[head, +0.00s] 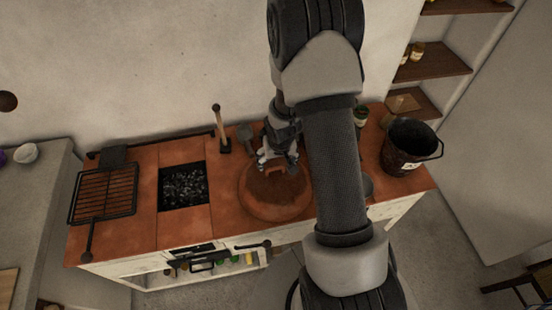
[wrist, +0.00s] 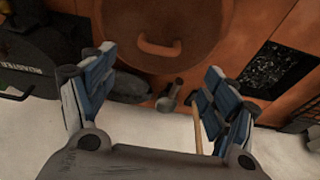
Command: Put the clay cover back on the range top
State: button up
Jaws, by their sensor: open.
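The clay cover (head: 273,207) is a round reddish-brown lid lying on the clay range top (head: 133,233), right of the square opening with dark coals (head: 183,186). The wrist view shows the cover (wrist: 170,18) at the top, with a small arched clay handle (wrist: 160,52) on it. My gripper (head: 276,160) is over the back part of the cover in the head view. In the wrist view my gripper (wrist: 160,66) is open and empty, its fingers spread to either side below the handle. My arm hides part of the range top right of the cover.
A black grill rack (head: 104,193) sits at the left end. A wooden-handled tool (head: 220,130) stands behind the coal opening. A dark bucket (head: 408,146) is at the right end, with a jar (head: 361,115) at the back. Clay surface is bare between the opening and the cover.

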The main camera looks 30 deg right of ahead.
jog(key=s+a+r+n, duration=0.1)
jog(key=s+a+r, duration=0.1)
jog(key=r, duration=0.9)
jog(key=s+a+r, duration=0.3)
jog(key=r, duration=0.8)
jog(key=s+a+r, duration=0.2)
jog(key=s+r, duration=0.2)
jog(key=s, duration=0.2)
jog(key=s+a+r+n+t, duration=0.1)
jog(key=s+a+r, duration=0.2)
jog(key=s, duration=0.3)
jog(key=s+a+r+n+y, duration=0.1)
jog(key=s+a+r, duration=0.2)
jog(key=s+r, duration=0.2)
jog(key=shift+s+a+t+p, duration=0.15)
jog(key=shift+s+t+p, duration=0.15)
jog(key=shift+s+p, duration=0.15)
notch_tip(320, 180, down, 8)
jog(key=b, duration=0.8)
